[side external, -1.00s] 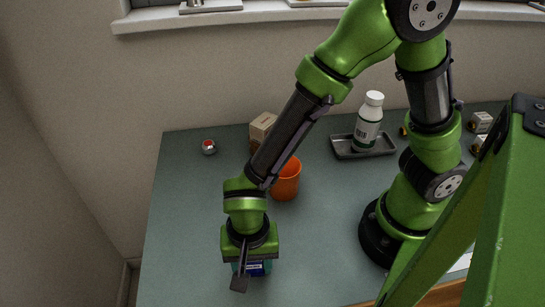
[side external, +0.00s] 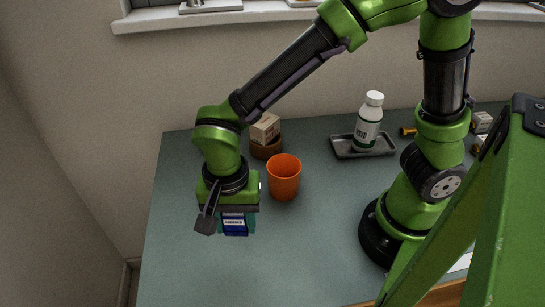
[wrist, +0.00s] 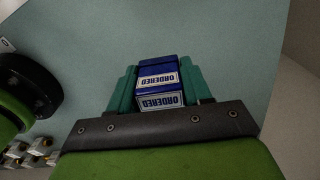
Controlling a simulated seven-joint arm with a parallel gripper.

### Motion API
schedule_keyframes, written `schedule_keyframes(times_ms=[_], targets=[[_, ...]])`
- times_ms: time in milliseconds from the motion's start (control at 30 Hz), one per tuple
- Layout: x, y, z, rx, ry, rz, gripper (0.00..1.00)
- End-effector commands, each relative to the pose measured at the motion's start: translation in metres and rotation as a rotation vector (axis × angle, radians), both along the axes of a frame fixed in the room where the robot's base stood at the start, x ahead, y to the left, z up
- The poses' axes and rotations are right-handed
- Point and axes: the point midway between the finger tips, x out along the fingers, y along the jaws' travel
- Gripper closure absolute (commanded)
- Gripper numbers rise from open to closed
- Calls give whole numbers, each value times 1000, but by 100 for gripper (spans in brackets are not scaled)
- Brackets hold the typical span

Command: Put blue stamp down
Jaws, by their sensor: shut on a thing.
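The blue stamp (side external: 235,225) has a white label and hangs beneath my gripper (side external: 236,222) in the side view. In the wrist view the stamp (wrist: 158,83) reads "ORDERED" and sits between the two teal fingers of my gripper (wrist: 158,88), which are shut on it. The stamp appears to be held above the grey-green table (side external: 310,245), left of the orange cup. Its underside and its exact height above the table cannot be made out.
An orange cup (side external: 284,177) stands right of my gripper. Behind it a pale box (side external: 265,128) sits on a round brown holder (side external: 266,149). A white bottle (side external: 368,122) stands on a grey tray (side external: 342,148). The table's front left is clear.

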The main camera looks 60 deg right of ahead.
Motion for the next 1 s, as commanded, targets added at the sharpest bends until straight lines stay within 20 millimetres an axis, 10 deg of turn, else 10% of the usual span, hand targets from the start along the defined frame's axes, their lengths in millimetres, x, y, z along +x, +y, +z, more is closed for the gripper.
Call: schedule_keyframes(times_ms=[200, 400, 600, 1000], targets=[[105, -25, -5, -2, 1, -47, 81], [170, -47, 0, 10, -10, 38, 81], [184, -42, 11, 21, -18, 162, 81], [182, -42, -48, 22, -13, 182, 81]])
